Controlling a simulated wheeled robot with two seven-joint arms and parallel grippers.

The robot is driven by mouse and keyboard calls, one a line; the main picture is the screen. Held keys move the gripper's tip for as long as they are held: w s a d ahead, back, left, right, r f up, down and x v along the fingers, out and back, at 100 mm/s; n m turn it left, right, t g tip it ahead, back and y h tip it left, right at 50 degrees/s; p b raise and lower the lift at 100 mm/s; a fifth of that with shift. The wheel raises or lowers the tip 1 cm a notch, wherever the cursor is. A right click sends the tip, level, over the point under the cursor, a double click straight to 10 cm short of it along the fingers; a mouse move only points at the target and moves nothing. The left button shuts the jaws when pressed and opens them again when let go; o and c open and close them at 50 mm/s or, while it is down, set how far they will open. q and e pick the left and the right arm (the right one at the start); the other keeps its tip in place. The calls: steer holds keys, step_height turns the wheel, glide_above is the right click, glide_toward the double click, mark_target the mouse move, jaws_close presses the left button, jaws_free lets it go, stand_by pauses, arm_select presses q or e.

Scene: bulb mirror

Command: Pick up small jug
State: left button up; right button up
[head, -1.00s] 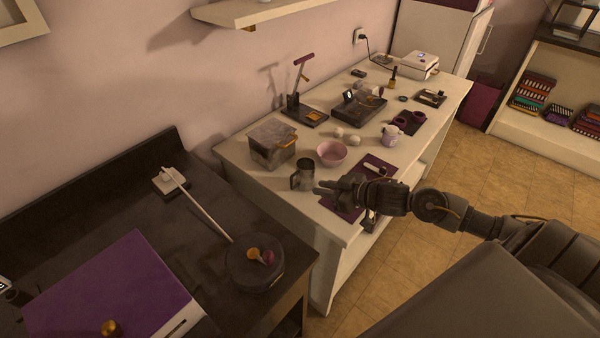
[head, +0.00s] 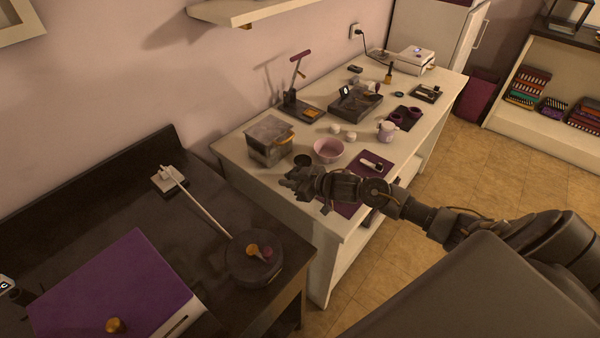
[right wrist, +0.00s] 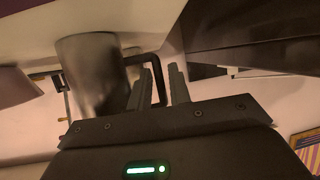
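A small grey metal jug (head: 302,160) with a dark handle stands on the white counter in the head view, its lower part hidden behind my right gripper (head: 290,185). In the right wrist view the jug (right wrist: 90,75) is left of the fingers. Its black handle (right wrist: 140,60) reaches towards the gap between the fingertips of my right gripper (right wrist: 164,80). The fingers are apart, with the handle's outer bar showing at the gap; contact cannot be made out. My left gripper is not in view.
A pink bowl (head: 328,150) and a grey box (head: 269,140) stand close behind the jug. A purple mat (head: 345,208) lies under my right forearm. A lilac pitcher (head: 386,130) stands further right. A dark counter (head: 205,225) is at the left.

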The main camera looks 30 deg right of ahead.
steer(key=shift+w+a+f, duration=0.1)
steer(key=shift+w, duration=0.05)
jaws_close()
steer(key=shift+r, duration=0.25)
steer(key=shift+r, duration=1.15)
steer(key=s+d+r, duration=0.1)
steer(key=s+r, duration=0.9)
steer(key=s, duration=0.4)
steer(key=shift+b, duration=0.4)
steer(key=shift+r, duration=0.15)
